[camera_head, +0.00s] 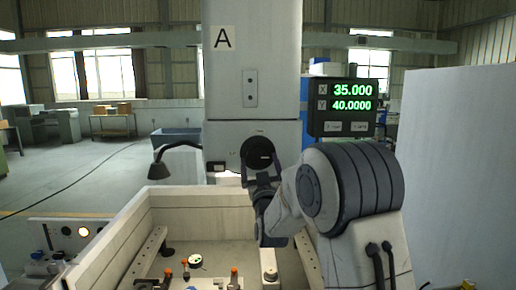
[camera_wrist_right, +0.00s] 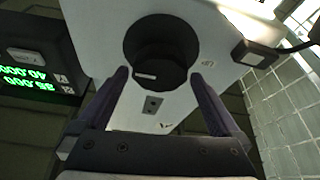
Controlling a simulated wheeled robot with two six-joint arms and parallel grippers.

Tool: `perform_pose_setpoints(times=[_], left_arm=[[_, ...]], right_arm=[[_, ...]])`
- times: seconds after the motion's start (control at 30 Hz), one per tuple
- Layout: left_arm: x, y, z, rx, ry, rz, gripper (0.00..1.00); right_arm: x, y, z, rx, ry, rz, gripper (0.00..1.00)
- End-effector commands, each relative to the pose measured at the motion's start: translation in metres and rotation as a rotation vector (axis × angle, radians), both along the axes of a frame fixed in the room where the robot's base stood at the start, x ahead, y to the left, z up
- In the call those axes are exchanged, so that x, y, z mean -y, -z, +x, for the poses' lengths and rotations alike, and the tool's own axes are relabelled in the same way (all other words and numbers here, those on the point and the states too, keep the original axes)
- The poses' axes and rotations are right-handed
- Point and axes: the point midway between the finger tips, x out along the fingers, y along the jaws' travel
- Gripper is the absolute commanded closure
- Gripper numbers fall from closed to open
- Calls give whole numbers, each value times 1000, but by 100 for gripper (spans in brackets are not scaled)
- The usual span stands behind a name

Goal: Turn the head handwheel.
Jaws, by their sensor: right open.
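The head handwheel (camera_head: 257,153) is a round black knob on the front of the pale machine head (camera_head: 226,135), under the column marked A. In the right wrist view the handwheel (camera_wrist_right: 161,45) is a dark cylinder with a small light mark on its lower part. My right gripper (camera_head: 261,172) is open in front of the handwheel. In the wrist view its two fingertips (camera_wrist_right: 159,77) stand either side of the knob's lower part, with nothing clamped. I cannot tell whether they touch it. My arm hides part of the machine below. My left gripper is not in view.
Below is an open pale tank (camera_head: 130,240) with clamps and small parts inside. A large pale panel (camera_head: 455,170) stands at right.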

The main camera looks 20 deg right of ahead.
Motion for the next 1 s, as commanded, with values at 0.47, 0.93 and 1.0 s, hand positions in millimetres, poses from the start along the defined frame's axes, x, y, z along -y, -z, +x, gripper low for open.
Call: perform_pose_setpoints(times=[0.47, 0.93, 1.0], left_arm=[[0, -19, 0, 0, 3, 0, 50], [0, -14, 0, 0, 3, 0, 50], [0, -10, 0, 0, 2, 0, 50]], right_arm=[[7, -10, 27, -1, 1, 1, 0], [6, -9, 26, 2, 0, 12, 67], [6, -8, 26, 6, 0, 25, 67]])
